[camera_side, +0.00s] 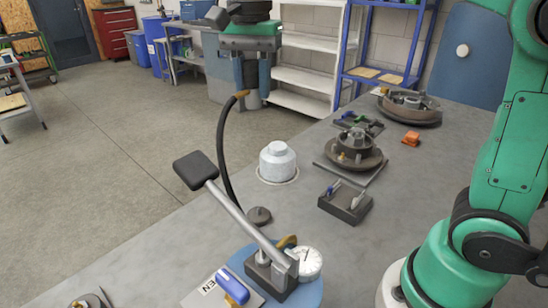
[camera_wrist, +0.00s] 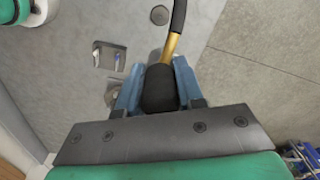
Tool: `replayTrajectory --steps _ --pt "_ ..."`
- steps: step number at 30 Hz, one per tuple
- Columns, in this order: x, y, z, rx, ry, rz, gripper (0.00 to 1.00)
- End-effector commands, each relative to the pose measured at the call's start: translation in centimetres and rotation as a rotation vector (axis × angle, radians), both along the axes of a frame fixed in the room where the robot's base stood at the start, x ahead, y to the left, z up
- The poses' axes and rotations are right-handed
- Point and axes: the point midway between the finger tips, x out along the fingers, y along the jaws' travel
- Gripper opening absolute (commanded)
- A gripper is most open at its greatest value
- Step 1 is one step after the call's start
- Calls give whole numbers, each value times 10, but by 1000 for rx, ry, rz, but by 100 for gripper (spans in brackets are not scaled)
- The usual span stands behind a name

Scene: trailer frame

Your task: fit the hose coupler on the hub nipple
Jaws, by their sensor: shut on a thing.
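My gripper (camera_side: 252,88) is high above the far left edge of the bench, its blue fingers pointing down. In the wrist view the fingers (camera_wrist: 158,78) are shut on the dark coupler (camera_wrist: 160,92). A brass stem (camera_wrist: 172,47) joins the coupler to the black hose (camera_wrist: 178,15). In the side view the hose (camera_side: 221,140) hangs in a curve down to a round dark base on the bench. The hub (camera_side: 357,152) sits on a flat plate to the right, well apart from the gripper. A small brass piece, seemingly the nipple (camera_side: 342,156), shows at its front left.
A white canister (camera_side: 277,162) stands between hose and hub. A tool tray (camera_side: 345,202), an orange block (camera_side: 411,138) and a second hub (camera_side: 410,107) are on the bench.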

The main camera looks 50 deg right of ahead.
Motion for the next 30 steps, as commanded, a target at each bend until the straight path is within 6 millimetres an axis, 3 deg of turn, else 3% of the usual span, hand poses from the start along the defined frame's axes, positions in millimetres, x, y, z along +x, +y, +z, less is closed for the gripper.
replayTrajectory --steps 10,14,17,21,27,30 --pt "0 -1 0 0 0 -1 0" --pt "6 -20 -9 0 0 -4 0" --pt "11 -52 -25 0 0 -3 0" --pt "8 -115 -56 0 0 6 0" --pt "-18 -191 -97 1 0 25 0" --pt "-33 -216 -112 1 0 35 0"
